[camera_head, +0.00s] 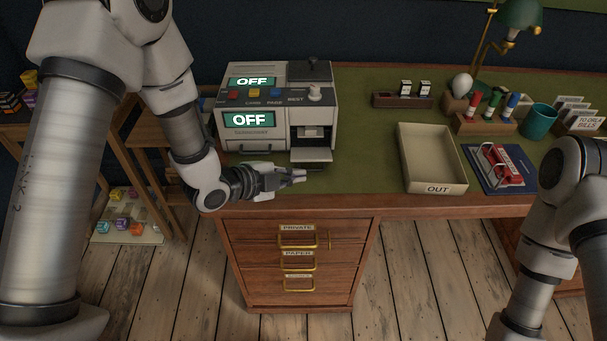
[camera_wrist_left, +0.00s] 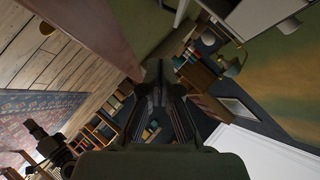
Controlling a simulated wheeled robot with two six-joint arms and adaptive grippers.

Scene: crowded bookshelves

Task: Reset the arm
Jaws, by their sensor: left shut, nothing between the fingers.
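My left arm comes in from the left in the head view. Its gripper (camera_head: 299,175) is shut and empty, just above the front edge of the desk (camera_head: 360,176), in front of the white machine. In the left wrist view the shut fingers (camera_wrist_left: 158,85) point away from the camera, with nothing between them. My right arm shows at the right edge of the head view, but its gripper is out of the picture.
A white machine (camera_head: 262,142) with two OFF displays stands behind the left gripper. An OUT tray (camera_head: 436,186), a blue book (camera_head: 486,178), a marker holder (camera_head: 483,125) and a teal cup (camera_head: 538,119) stand to the right. Drawers (camera_head: 285,267) are below.

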